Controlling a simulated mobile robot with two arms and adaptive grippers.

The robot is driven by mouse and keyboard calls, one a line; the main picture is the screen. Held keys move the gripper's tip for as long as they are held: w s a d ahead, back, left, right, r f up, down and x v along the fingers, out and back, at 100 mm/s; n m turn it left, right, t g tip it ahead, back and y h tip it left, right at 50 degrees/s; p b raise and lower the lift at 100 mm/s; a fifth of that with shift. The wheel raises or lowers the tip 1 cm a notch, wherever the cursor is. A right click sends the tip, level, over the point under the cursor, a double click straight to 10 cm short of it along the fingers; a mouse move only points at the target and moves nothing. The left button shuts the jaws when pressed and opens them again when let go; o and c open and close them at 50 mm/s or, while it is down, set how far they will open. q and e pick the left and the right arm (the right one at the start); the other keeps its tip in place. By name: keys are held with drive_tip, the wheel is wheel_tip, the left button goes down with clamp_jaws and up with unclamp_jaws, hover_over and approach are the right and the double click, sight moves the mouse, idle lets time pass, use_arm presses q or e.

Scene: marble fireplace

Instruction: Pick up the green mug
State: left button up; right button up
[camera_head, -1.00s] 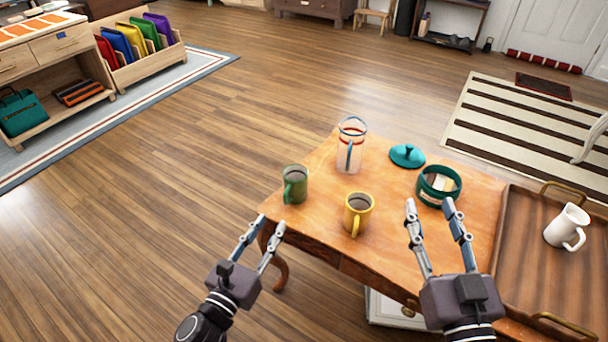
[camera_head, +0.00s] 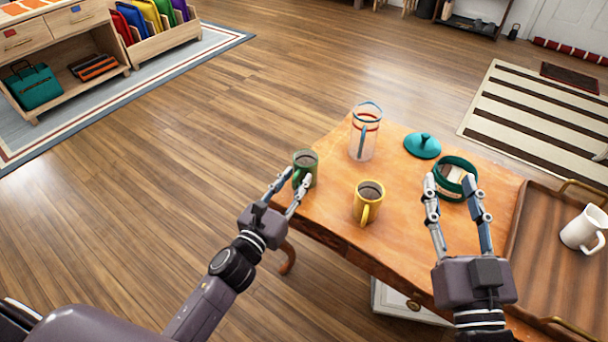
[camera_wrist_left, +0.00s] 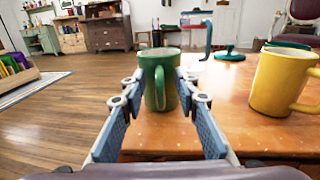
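The green mug (camera_head: 308,163) stands upright near the left edge of the wooden table (camera_head: 330,208). My left gripper (camera_head: 294,177) is open at the mug's near side, its fingers pointing at it. In the left wrist view the green mug (camera_wrist_left: 172,68) stands ahead between the two open fingers (camera_wrist_left: 160,95), its handle facing the camera. Whether the fingers touch it I cannot tell. My right gripper (camera_head: 455,186) is open and empty over the table's right part, just in front of the teal-rimmed round container (camera_head: 455,163).
A yellow mug (camera_head: 366,204) stands right of the green mug. A clear pitcher (camera_head: 364,140) and a teal lid (camera_head: 422,146) are behind. Open floor lies left of the table.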

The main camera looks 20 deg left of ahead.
use_arm(q)
clamp_jaws()
drive_tip(key=shift+r, duration=0.2)
idle(0.5)
